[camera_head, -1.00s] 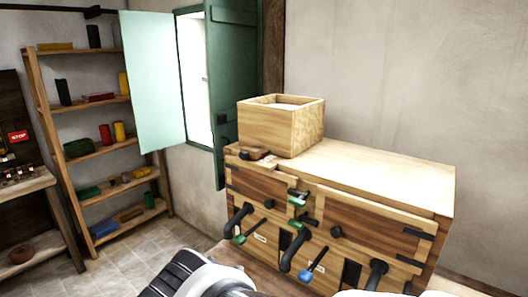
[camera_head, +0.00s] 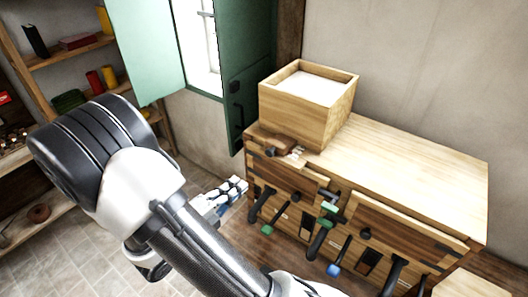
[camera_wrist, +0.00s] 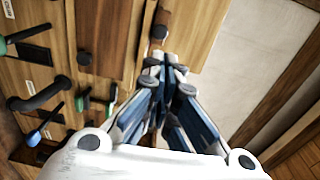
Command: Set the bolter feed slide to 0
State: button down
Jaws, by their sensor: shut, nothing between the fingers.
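The bolter is a long wooden chest (camera_head: 420,165) with an open box of pale meal (camera_head: 318,88) on its top. A small brown wooden block (camera_head: 272,141), possibly the feed slide, sits at the chest's left top edge below the box. A small pale plate (camera_head: 297,152) lies beside it; any marks are too small to read. My gripper (camera_head: 240,183) is in front of the chest's left end, apart from the block. In the wrist view my gripper (camera_wrist: 168,62) has its blue-grey fingers together and empty, close to wooden boards.
Dark spouts (camera_head: 262,205) and levers with green (camera_head: 329,207) and blue (camera_head: 333,269) grips stick out of the chest's front. A green shutter (camera_head: 245,80) hangs open behind its left end. Shelves (camera_head: 60,60) stand at the far left. Tiled floor is clear left of the chest.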

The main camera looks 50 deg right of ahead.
send_near(277, 147)
jog(key=d, duration=0.2)
jog(key=d+f, duration=0.1)
jog(key=d, duration=0.1)
jog(key=shift+f, duration=0.15)
jog(key=d+p, duration=0.1)
jog(key=d, duration=0.2)
jog(key=d+p, duration=0.1)
jog(key=d, duration=0.2)
jog(key=shift+w, duration=0.25)
jog(key=shift+a, duration=0.15)
